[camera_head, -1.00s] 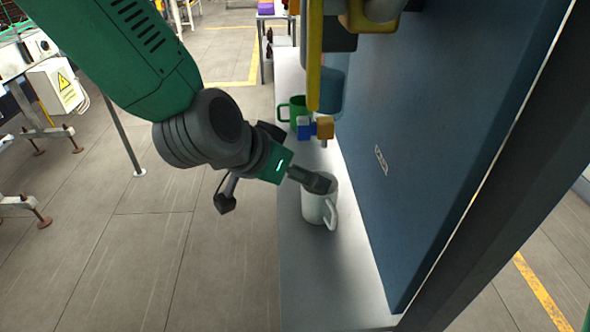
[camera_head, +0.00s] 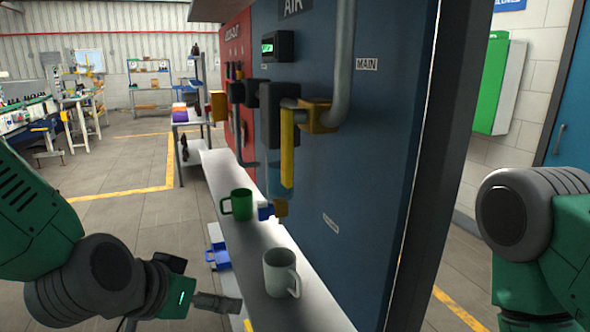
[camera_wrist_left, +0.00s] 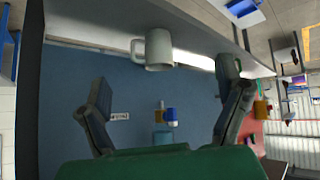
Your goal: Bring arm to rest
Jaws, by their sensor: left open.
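My left arm (camera_head: 85,275) comes in at the lower left of the head view. Its gripper (camera_head: 203,301) is beside the shelf, left of a white mug (camera_head: 280,272) and apart from it in the picture. In the left wrist view the gripper (camera_wrist_left: 167,95) has its two fingers spread with nothing between them. The white mug (camera_wrist_left: 158,48) shows beyond the fingers there, upside down. My right arm (camera_head: 530,235) shows at the right edge of the head view; its gripper is out of view.
The narrow grey shelf (camera_head: 262,240) also holds a green mug (camera_head: 238,203) and runs along a blue panel (camera_head: 375,150) with pipes and a yellow handle (camera_head: 287,150). A blue bin (camera_head: 218,255) sits left of the shelf. Open floor (camera_head: 120,205) lies further left.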

